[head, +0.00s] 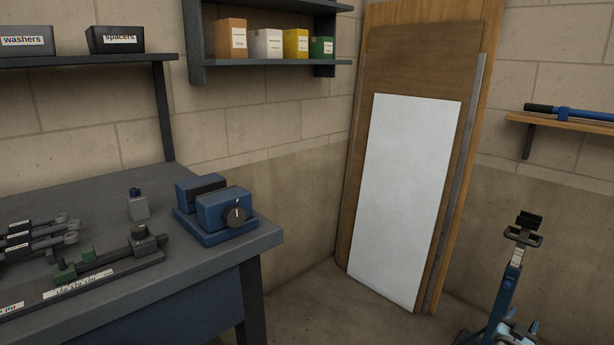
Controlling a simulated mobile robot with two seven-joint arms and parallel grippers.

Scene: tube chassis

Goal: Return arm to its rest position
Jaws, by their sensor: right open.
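My left gripper is not in the head view.
A white panel (407,195) leans in the corner. A wooden shelf (560,124) is at right. Floor between bench and arm is clear.

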